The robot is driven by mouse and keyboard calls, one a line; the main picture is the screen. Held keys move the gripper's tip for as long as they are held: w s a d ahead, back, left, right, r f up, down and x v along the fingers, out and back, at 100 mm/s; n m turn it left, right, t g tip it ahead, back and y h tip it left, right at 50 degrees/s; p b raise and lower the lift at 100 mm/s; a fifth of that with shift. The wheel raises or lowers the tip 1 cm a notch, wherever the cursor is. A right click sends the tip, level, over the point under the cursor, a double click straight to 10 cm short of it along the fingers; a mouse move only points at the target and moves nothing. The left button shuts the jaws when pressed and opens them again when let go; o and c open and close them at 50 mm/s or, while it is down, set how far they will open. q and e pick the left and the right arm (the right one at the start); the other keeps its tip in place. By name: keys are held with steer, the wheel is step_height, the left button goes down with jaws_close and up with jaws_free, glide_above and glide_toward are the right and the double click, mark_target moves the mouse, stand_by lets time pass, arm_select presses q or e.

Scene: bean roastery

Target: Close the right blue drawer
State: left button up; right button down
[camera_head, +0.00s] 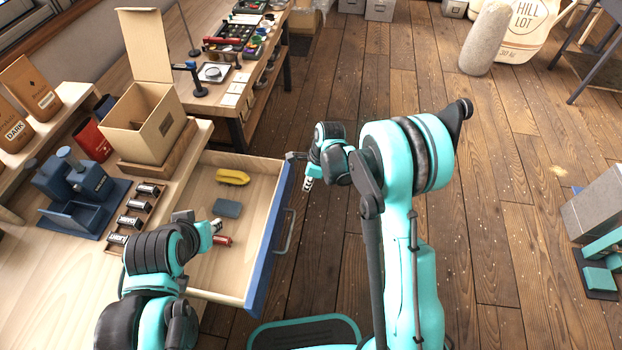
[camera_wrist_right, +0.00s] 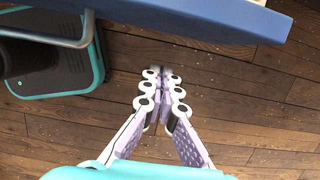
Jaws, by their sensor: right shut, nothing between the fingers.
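The right blue drawer (camera_head: 266,254) stands pulled out from the wooden workbench, its blue front facing right with a metal handle (camera_head: 289,232). Inside lie a yellow item (camera_head: 232,177), a blue-grey block (camera_head: 227,208) and a red cylinder (camera_head: 222,241). My right gripper (camera_head: 307,184) is just outside the front, near its far end. In the right wrist view the fingers (camera_wrist_right: 162,80) are shut and empty, below the blue front edge (camera_wrist_right: 205,17) and apart from it. My left gripper (camera_head: 217,226) hangs over the drawer's near left part; its finger opening is unclear.
On the bench are an open cardboard box (camera_head: 149,125), a blue press-like device (camera_head: 75,185) and a wooden rack of small labelled jars (camera_head: 131,220). A second table with trays stands behind. The wooden floor to the right of the drawer is mostly clear beyond my right arm.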

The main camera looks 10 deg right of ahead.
steer(key=shift+w+a+b, duration=0.2)
steer(key=shift+w+a, duration=0.1)
steer(key=shift+a, duration=0.7)
steer(key=shift+w+a+b, duration=0.2)
steer(key=shift+w+a, duration=0.1)
steer(key=shift+a, duration=0.65)
steer(key=p, duration=0.1)
glide_above(216, 183)
